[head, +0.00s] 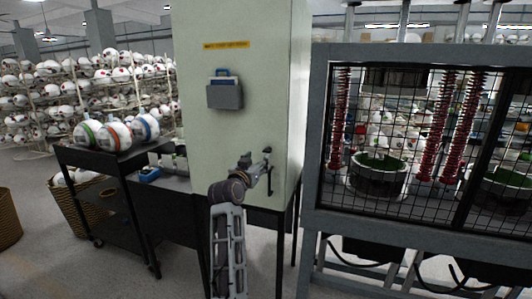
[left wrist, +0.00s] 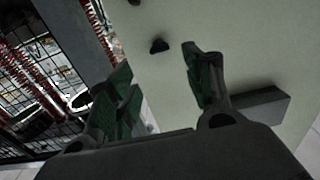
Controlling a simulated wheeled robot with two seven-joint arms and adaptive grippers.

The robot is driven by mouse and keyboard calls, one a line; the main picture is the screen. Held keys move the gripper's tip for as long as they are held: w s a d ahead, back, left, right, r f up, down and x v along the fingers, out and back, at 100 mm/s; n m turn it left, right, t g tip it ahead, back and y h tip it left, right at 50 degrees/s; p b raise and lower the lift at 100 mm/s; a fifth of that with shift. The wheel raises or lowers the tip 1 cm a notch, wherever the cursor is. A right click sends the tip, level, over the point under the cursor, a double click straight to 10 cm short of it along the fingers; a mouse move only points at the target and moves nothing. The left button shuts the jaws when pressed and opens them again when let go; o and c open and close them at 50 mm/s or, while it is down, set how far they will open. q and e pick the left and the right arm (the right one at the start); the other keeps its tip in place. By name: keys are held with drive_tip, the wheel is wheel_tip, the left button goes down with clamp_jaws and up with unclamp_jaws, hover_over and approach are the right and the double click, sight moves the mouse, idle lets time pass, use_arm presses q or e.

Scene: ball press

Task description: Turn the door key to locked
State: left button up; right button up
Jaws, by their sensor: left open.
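A pale cabinet door (head: 240,130) stands in the middle of the head view. My left gripper (head: 263,161) is in front of its lower right part, near a dark upright handle (head: 269,182). In the left wrist view my left gripper (left wrist: 155,68) is open and empty, its two dark green-padded fingers spread before the pale panel (left wrist: 240,50). A small dark knob-like piece (left wrist: 159,45), perhaps the key, sticks out of the panel and shows between the fingers, apart from both. I cannot tell which way it is turned. My right gripper is not in view.
The caged ball press (head: 310,150) stands close on the right of the cabinet. A grey pocket (head: 225,97) hangs on the door above my gripper. A dark cart (head: 90,155) with several balls stands on the left. A grey block (left wrist: 258,108) juts out beside the right finger.

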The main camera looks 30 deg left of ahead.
sight(266, 152)
use_arm(q)
drive_tip(key=shift+p+x, duration=0.55)
drive_tip(key=shift+x, duration=3.65)
drive_tip(key=shift+w+a, duration=0.1)
drive_tip(key=shift+w, duration=0.75)
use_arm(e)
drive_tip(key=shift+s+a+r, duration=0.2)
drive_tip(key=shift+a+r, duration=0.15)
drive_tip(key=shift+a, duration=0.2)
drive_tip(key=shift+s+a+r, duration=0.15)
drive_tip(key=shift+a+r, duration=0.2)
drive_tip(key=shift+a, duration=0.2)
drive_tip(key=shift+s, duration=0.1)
